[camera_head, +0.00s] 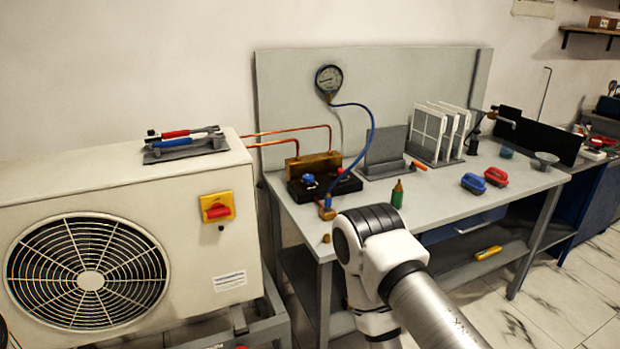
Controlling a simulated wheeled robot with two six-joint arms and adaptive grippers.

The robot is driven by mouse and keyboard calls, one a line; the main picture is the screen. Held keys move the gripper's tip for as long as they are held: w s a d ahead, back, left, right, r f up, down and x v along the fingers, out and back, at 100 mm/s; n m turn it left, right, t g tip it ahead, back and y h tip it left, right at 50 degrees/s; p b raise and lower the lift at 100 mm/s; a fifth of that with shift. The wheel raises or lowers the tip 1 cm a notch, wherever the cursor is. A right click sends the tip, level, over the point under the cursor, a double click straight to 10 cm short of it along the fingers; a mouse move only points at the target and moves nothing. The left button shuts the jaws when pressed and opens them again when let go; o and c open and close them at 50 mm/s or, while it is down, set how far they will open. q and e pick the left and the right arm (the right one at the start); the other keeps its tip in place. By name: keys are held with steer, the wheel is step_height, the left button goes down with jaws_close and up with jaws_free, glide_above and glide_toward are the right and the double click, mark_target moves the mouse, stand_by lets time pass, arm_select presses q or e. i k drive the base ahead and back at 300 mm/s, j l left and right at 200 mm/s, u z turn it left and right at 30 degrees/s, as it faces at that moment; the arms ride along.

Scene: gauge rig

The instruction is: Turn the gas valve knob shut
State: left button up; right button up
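A black valve block (322,190) stands on the left end of the grey workbench, with a brass bar (313,163) behind it. It carries a blue knob (308,179) and a red knob (343,172). I cannot tell which is the gas valve knob, nor how far either is turned. Neither gripper shows.
A white outdoor fan unit (190,180) with a red switch on a yellow plate (217,207) stands left of the bench. A green bottle (397,194) stands right of the block.

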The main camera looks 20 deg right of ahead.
mark_target(308, 178)
steer(key=i+l+u, duration=0.15)
steer(key=l, duration=0.25)
steer(key=i+l+u, duration=0.15)
steer(key=l, duration=0.3)
steer(key=l+u, duration=0.2)
steer(key=l, duration=0.2)
steer(key=i, duration=0.05)
